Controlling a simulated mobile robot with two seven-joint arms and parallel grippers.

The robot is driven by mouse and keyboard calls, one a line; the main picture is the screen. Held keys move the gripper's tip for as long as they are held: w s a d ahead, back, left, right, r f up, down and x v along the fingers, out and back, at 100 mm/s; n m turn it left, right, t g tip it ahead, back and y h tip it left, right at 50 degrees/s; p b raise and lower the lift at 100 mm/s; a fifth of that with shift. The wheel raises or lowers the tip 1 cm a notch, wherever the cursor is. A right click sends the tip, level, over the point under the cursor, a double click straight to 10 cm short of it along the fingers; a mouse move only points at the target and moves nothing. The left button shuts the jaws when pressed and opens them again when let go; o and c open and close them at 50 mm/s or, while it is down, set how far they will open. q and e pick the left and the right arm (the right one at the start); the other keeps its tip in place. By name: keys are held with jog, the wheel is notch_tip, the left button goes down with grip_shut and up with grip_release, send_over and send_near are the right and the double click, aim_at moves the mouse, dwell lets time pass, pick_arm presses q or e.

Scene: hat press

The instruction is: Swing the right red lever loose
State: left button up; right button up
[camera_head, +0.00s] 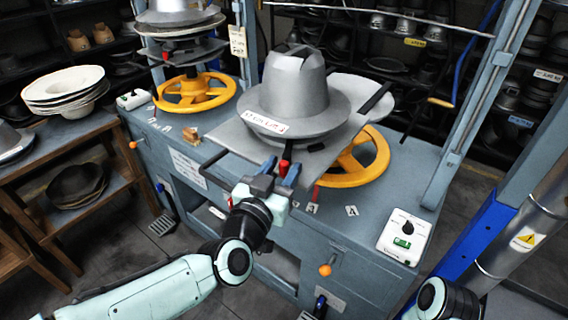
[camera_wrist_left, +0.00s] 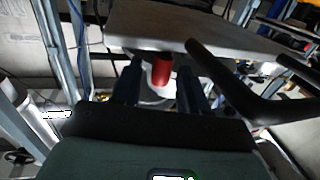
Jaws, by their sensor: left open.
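The hat press has a silver hat mould (camera_head: 296,90) on a flat metal plate (camera_head: 232,140). A red lever (camera_head: 285,165) with a dark top hangs at the plate's front edge; a second thin red piece (camera_head: 316,194) shows just to its right, lower down. My left gripper (camera_head: 280,172) is open, with its blue fingers on either side of the red lever under the plate edge. In the left wrist view the red lever (camera_wrist_left: 162,70) stands between the two dark fingers (camera_wrist_left: 160,88), with gaps visible. Whether a finger touches it I cannot tell. My right gripper is out of view.
A dark bar handle (camera_head: 213,160) juts out left of my gripper. A control box (camera_head: 404,236) stands on the blue bench (camera_head: 375,205) at right. Another press with a yellow wheel (camera_head: 195,92) is at left.

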pick_arm(q)
jog(key=shift+x, duration=0.75)
grip_shut()
